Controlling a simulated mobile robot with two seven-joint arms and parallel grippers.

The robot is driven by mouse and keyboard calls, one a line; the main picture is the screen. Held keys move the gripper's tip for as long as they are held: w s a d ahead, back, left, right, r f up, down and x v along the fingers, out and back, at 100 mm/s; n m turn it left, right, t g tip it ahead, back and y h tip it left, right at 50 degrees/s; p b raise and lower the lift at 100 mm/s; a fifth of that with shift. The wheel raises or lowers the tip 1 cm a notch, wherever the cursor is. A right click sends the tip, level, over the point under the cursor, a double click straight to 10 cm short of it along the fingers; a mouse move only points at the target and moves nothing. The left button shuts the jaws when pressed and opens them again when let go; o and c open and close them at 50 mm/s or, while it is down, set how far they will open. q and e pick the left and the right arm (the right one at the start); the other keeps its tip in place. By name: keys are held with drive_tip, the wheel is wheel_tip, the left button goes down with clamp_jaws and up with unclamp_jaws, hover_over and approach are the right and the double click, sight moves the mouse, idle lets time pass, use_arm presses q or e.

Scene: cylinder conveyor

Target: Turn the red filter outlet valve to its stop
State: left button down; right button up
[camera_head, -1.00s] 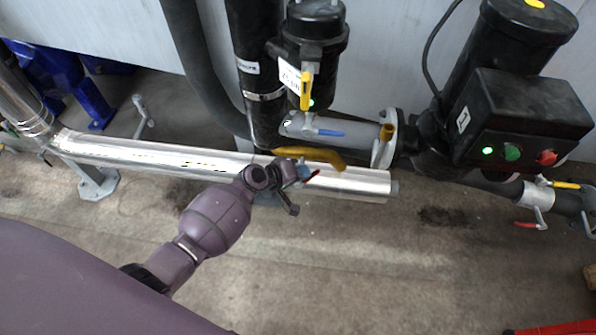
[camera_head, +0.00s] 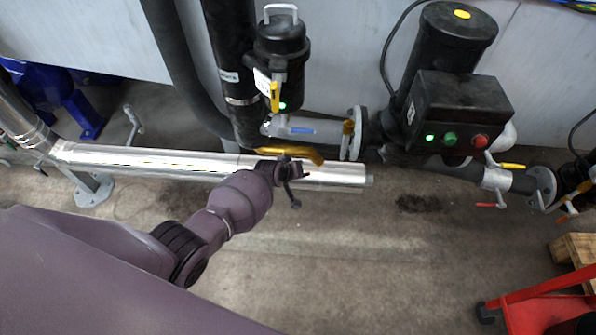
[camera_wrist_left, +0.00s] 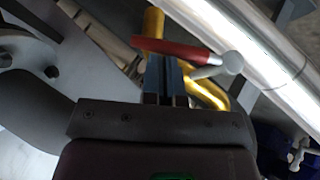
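The red valve handle (camera_wrist_left: 178,49) shows in the left wrist view as a short flat lever, joined at its right end to a grey pivot (camera_wrist_left: 217,66). It lies across the tips of my left gripper (camera_wrist_left: 166,72). The two blue-grey fingers stand close together with only a thin gap; I see no part of the handle clearly between them. In the head view my left gripper (camera_head: 299,171) is over the silver pipe beside the yellow bent pipe, and my wrist hides the handle there. My right gripper is not in view.
The yellow bent pipe (camera_head: 290,153) and the shiny silver pipe (camera_head: 150,160) run close to my left gripper. The black filter housing (camera_head: 281,65) stands behind. A pump with a black control box (camera_head: 460,112) is at right. A red cart (camera_head: 540,293) is at lower right.

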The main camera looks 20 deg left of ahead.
use_arm(q)
drive_tip(key=shift+w+d+f+b, duration=0.15)
drive_tip(key=shift+d+f+b, duration=0.3)
drive_tip(key=shift+d+f, duration=0.45)
drive_tip(key=shift+w+f, duration=0.1)
drive_tip(key=shift+f, duration=0.3)
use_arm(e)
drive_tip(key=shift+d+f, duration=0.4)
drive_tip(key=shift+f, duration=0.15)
use_arm(q)
drive_tip(key=shift+d, duration=0.15)
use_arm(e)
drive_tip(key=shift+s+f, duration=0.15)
